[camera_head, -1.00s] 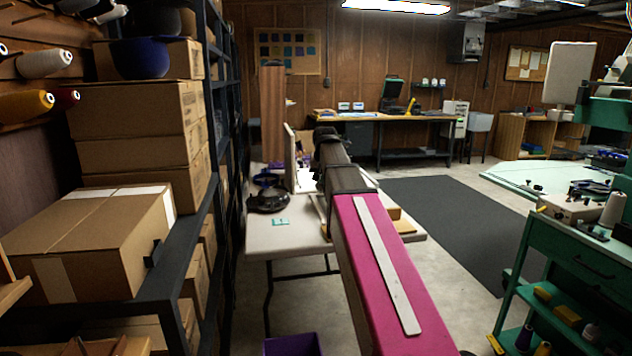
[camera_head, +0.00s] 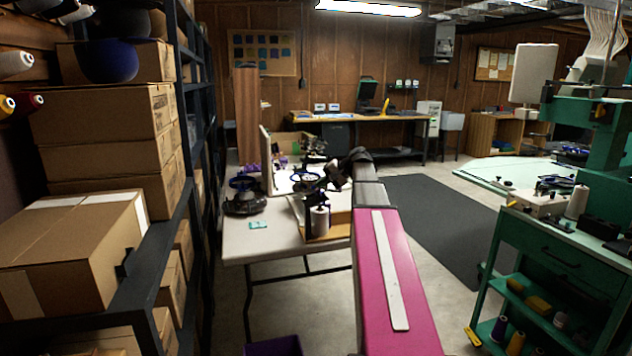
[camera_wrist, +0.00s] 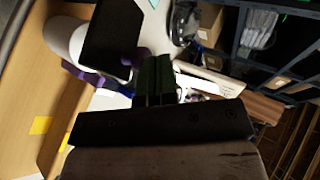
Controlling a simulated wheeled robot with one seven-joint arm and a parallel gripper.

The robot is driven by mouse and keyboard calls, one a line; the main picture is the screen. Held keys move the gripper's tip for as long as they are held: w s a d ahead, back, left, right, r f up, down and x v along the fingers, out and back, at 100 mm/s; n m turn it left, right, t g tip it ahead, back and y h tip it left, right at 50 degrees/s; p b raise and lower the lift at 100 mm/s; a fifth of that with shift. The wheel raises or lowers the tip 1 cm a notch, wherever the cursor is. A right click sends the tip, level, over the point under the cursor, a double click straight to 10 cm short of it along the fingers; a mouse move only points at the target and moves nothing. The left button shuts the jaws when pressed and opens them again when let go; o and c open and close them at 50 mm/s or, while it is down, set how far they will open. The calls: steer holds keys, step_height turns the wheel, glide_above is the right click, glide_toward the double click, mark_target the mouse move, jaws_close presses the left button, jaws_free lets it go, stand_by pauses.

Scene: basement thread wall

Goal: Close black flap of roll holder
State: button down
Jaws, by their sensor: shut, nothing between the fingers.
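The roll holder (camera_head: 318,222) stands on the table, with a white upright roll, dark upper parts and a wooden base. In the wrist view its white roll (camera_wrist: 66,40) is at the upper left, beside purple parts. A black flat panel, which looks like the flap (camera_wrist: 112,40), stands out next to the roll, so it appears open. My gripper (camera_wrist: 155,78) has its dark fingers together and empty, just right of the flap's lower edge. I cannot tell whether they touch. In the head view my gripper (camera_head: 335,178) is above and slightly right of the holder.
The pale table (camera_head: 285,245) also holds a dark round tool (camera_head: 245,203), a small teal item (camera_head: 258,225) and a white upright panel (camera_head: 267,160). Shelves with cardboard boxes (camera_head: 75,250) stand at the left. A green cart (camera_head: 550,260) is at the right; dark mat floor lies between.

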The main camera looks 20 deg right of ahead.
steer(key=shift+d+f+m+y, duration=0.3)
steer(key=shift+d+f+y, duration=0.4)
steer(key=shift+y, duration=0.2)
steer(key=shift+d+f, duration=0.25)
steer(key=shift+f, duration=0.2)
